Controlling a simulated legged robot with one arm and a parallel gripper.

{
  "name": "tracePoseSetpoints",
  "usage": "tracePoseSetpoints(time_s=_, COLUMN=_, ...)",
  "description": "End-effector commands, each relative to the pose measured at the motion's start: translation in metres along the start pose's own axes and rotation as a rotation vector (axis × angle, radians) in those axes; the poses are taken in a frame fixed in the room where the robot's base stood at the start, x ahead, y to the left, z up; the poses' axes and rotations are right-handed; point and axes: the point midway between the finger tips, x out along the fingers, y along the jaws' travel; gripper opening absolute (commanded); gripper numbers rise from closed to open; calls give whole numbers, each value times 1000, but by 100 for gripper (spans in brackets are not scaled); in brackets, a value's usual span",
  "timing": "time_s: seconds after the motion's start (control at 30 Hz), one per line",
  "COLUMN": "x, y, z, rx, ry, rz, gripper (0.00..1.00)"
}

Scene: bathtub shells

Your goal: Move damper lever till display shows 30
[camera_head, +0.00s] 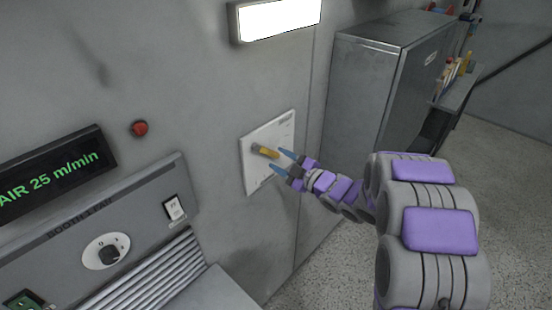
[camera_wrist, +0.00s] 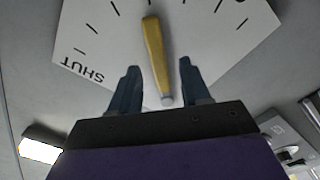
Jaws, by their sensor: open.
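The damper lever (camera_head: 266,151) is a short yellow handle on a white square plate (camera_head: 258,175) on the grey wall. The display (camera_head: 52,172) at the left reads "AIR 25 m/min" in green. My gripper (camera_head: 282,161) is open in front of the plate, its blue fingers close to the lever. In the wrist view the lever (camera_wrist: 154,55) runs between the two open fingers of my gripper (camera_wrist: 158,80), with a gap on each side. The plate (camera_wrist: 95,45) shows tick marks and the word SHUT at one corner. Whether the fingers reach around the lever's full depth is unclear.
A control panel (camera_head: 60,258) with a round knob (camera_head: 108,254) and a switch (camera_head: 174,207) is at lower left. A red button (camera_head: 139,128) is on the wall. A grey cabinet (camera_head: 362,100) stands right of the plate. Speckled floor is open at the right.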

Motion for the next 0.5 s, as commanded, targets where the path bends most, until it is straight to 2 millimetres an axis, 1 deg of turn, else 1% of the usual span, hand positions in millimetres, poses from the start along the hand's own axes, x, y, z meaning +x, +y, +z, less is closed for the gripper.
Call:
tracePoseSetpoints(time_s=0.03, x=8, y=0, z=-1, rx=-2, ry=4, rz=0, gripper=47)
tracePoseSetpoints(time_s=0.1, x=15, y=1, z=-2, rx=-2, ry=6, rz=2, gripper=47)
tracePoseSetpoints(time_s=0.2, x=21, y=1, z=-2, rx=-2, ry=5, rz=2, gripper=47)
tracePoseSetpoints(time_s=0.5, x=25, y=1, z=-1, rx=-1, ry=2, rz=2, gripper=47)
